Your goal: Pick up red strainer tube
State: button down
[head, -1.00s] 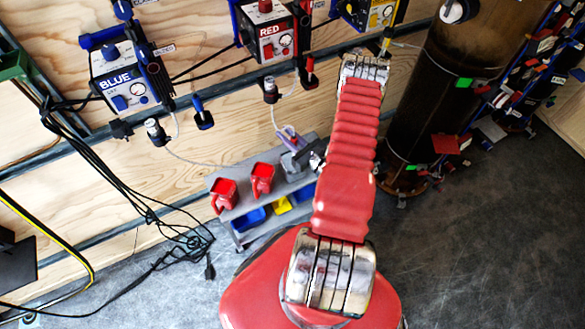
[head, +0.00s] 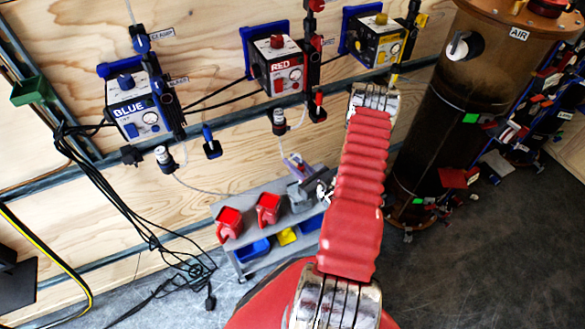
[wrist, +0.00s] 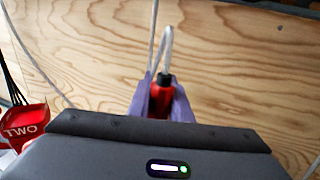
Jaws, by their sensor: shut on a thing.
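The red strainer tube (wrist: 160,98) is upright in the middle of the wrist view. It has a black top, and a pale hose rises from it. The purple fingers of my gripper (wrist: 160,106) are shut around it, one on each side. Its lower end is hidden behind the gripper body. In the head view my gripper (head: 296,163) is small, low in front of the wood wall, above the grey cart; the tube is too small to make out there.
The grey cart (head: 243,268) holds two red cups (head: 229,224) and blue and yellow bins. BLUE (head: 138,113), RED (head: 280,70) and yellow pump boxes hang on the wall with hoses and cables. A dark AIR cylinder (head: 432,130) stands right. The floor at lower right is clear.

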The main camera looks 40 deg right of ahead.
notch_tip(320, 180, up, 8)
dwell(0.5)
jog(key=shift+a, duration=0.15)
dwell(0.4)
